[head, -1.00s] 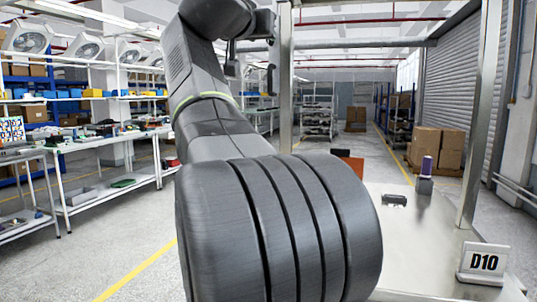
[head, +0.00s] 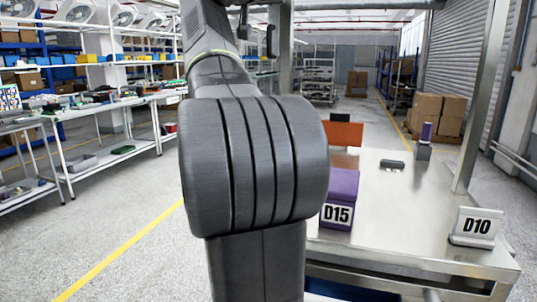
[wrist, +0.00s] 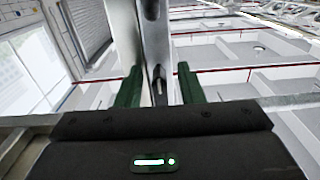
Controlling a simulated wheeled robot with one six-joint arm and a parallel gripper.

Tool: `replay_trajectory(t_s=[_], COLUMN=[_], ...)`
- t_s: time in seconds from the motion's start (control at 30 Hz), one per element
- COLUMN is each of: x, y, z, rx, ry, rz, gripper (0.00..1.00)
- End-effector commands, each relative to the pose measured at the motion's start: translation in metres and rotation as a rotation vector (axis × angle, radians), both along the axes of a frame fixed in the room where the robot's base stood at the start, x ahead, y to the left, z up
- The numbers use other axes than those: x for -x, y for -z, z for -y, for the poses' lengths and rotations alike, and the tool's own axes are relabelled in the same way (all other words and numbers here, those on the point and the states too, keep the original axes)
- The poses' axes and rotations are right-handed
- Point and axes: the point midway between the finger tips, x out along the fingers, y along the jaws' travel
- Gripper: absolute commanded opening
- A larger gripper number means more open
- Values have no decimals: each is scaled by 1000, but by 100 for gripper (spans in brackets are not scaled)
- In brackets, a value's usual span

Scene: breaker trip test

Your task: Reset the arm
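My arm fills the middle of the head view, with its large grey joint in front and its upper links raised toward the top of the picture. The end of the arm is only partly seen there, near the top edge. In the wrist view my gripper (wrist: 158,86) has its two green fingers apart, with nothing held between them. Beyond the fingers the wrist view shows a metal post (wrist: 150,35), the ceiling and a shutter. I cannot tell how far the post is from the fingers.
An orange panel (head: 343,133) stands behind. Shelving benches (head: 110,155) line the left; floor between is clear.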

Motion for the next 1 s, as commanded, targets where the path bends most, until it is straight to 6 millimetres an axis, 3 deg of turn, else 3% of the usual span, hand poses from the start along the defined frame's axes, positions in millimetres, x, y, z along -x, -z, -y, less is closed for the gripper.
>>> replay_trajectory(t_s=[0.5, 0.8, 1.0], x=[88, 129, 99], y=[1, 1, 1], z=[-29, -42, -32], rx=[-2, -3, -1], ry=[-5, -4, 4], rz=[0, -1, -4], gripper=[35, 35, 35])
